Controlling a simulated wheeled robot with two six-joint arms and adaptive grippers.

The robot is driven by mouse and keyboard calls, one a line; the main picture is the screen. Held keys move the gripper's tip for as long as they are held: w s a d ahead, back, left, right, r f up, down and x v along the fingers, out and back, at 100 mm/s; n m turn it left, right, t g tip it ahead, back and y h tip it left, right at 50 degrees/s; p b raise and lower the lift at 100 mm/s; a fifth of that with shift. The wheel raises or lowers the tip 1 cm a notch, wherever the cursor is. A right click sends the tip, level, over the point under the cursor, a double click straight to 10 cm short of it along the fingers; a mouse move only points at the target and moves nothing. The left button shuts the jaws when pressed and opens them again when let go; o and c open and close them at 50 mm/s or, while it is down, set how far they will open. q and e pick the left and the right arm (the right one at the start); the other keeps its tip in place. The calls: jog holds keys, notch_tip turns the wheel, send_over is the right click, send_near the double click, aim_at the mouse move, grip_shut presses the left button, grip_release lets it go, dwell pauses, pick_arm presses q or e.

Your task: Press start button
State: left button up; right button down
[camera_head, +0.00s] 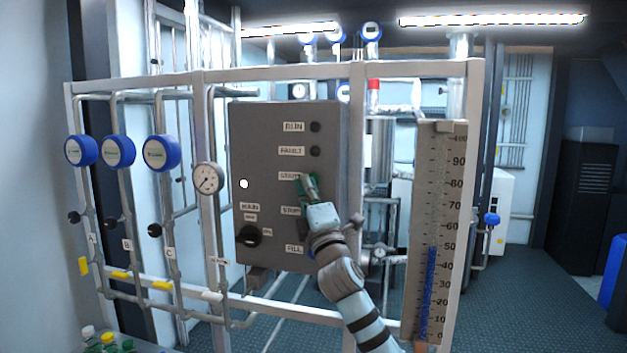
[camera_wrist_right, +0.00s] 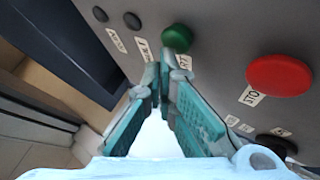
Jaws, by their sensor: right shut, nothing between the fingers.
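The grey control panel (camera_head: 265,140) carries RUN, FAULT, START and STOP labels in a column on its right side. My right gripper (camera_head: 308,182) is in front of the panel at the START row and covers the button there. In the right wrist view the green start button (camera_wrist_right: 177,38) is uncovered. The closed fingertips of my right gripper (camera_wrist_right: 160,75) show just below it, beside its label; I cannot tell whether they touch the panel. The red stop button (camera_wrist_right: 280,75) is to the right. My left gripper is not in view.
The main switch (camera_head: 251,236) is at the panel's lower left. A pressure gauge (camera_head: 208,178) and pipes stand left of the panel. A scaled level column (camera_head: 438,230) stands to the right of my right arm. A metal frame surrounds the panel.

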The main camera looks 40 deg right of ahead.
jog(key=shift+w+d, duration=0.25)
jog(key=shift+d, duration=0.1)
dwell(0.7)
jog(key=shift+a, duration=0.1)
jog(key=shift+s+a, duration=0.5)
jog(key=shift+a, duration=0.1)
jog(key=shift+a, duration=0.1)
jog(key=s+a+p, duration=0.1)
jog(key=a, duration=0.1)
jog(key=s+a+p, duration=0.1)
jog(key=s+a, duration=0.1)
dwell(0.5)
jog(key=shift+w, duration=0.1)
dwell(0.7)
